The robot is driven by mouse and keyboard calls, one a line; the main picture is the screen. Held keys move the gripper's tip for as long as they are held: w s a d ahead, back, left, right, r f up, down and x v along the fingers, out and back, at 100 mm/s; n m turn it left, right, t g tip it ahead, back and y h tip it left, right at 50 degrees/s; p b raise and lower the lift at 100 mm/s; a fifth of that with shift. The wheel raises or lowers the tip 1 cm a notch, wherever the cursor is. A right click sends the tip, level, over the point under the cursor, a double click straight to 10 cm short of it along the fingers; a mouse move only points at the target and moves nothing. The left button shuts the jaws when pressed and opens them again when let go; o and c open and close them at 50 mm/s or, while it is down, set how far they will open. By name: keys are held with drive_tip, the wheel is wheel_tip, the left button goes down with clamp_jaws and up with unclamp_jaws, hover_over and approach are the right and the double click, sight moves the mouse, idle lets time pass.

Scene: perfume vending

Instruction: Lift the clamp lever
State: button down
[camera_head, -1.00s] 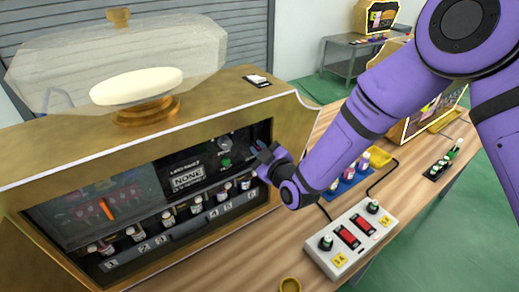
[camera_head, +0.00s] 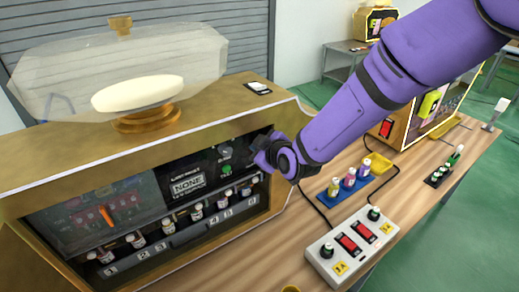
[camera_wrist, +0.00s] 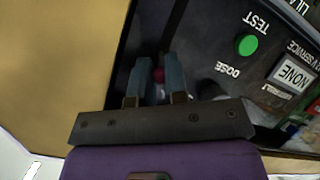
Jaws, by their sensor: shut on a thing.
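My gripper (camera_wrist: 157,78) is at the right end of the vending machine's dark front panel (camera_wrist: 205,62), beside the TEST and DOSE labels. Its two blue-grey fingers are close together, with a small magenta-red piece (camera_wrist: 158,75) between them. This piece appears to be the end of the clamp lever; the rest of the lever is dark or hidden. In the head view my gripper (camera_head: 262,150) is at the panel's right edge, and its wrist hides what it holds.
A green button (camera_wrist: 246,45) and the NONE display (camera_head: 187,185) are close to the gripper. Small bottles (camera_head: 196,212) stand in a row below. A switch box (camera_head: 352,245) and a blue bottle tray (camera_head: 350,188) stand on the wooden table to the right.

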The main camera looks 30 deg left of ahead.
drive_tip(key=c, duration=1.2)
unclamp_jaws()
drive_tip(key=shift+o, duration=0.2)
drive_tip(key=v, duration=1)
drive_tip(key=shift+s+d+r, duration=0.15)
drive_tip(key=shift+d, duration=0.2)
